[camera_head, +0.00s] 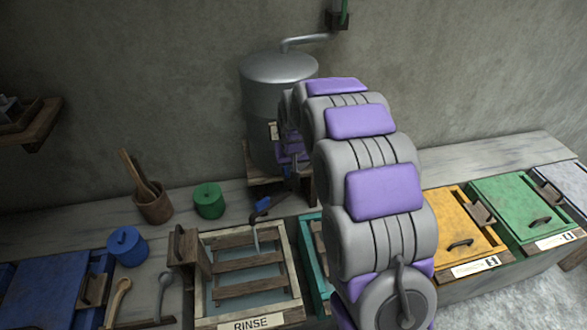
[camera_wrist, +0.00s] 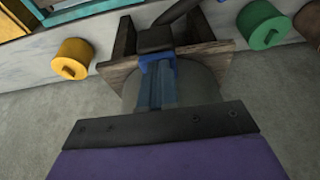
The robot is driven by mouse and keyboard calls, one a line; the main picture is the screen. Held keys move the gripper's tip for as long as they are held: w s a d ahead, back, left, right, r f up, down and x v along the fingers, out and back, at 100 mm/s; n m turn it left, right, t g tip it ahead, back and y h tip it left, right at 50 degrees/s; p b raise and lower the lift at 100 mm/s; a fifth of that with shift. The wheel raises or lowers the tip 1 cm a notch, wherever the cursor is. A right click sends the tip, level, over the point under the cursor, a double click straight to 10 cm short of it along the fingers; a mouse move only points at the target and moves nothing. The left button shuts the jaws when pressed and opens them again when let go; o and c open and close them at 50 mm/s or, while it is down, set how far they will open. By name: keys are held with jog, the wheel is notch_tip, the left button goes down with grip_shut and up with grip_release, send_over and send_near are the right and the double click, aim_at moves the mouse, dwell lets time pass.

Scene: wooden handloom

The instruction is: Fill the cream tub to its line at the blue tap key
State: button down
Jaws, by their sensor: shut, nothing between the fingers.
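The cream tub (camera_head: 291,270), marked RINSE, stands at the front centre under a wooden rack. Grey-blue water shows between the slats; I cannot make out its fill line. A dark spout reaches over the tub's back edge, with the blue tap key (camera_head: 264,203) on top. A thin pale streak below the spout looks like running water. In the wrist view the blue tap key (camera_wrist: 156,62) is just past the tips of my gripper (camera_wrist: 157,72). The fingers are shut with nothing between them; I cannot tell whether they touch the key.
A metal tank (camera_head: 278,90) stands on a wooden stand behind the tub. A teal tub (camera_head: 312,262) adjoins on the right, then yellow (camera_head: 455,215) and green (camera_head: 520,205) lidded tubs. Left are a blue jar (camera_head: 127,246), a green jar (camera_head: 209,200) and a utensil pot (camera_head: 154,207).

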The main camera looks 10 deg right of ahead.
jog(key=shift+s+f+g, duration=0.15)
jog(key=shift+s+f, duration=0.1)
jog(key=shift+f, duration=0.3)
jog(key=shift+s+f+g, duration=0.15)
jog(key=shift+s+f, duration=0.05)
jog(key=shift+f, duration=0.35)
jog(key=r+p, duration=0.1)
jog(key=r, duration=0.1)
jog(key=w+r+p, duration=0.1)
jog(key=r, duration=0.2)
jog(key=shift+w, duration=0.2)
jog(key=p+v, duration=0.1)
jog(key=v, duration=1)
jog(key=shift+s, duration=0.2)
jog(key=shift+s, duration=0.1)
jog(key=s+f+g, duration=0.1)
jog(key=s+g, duration=0.3)
jog(key=s, duration=3.6)
jog(key=shift+f+g, duration=0.25)
jog(key=shift+g, duration=0.15)
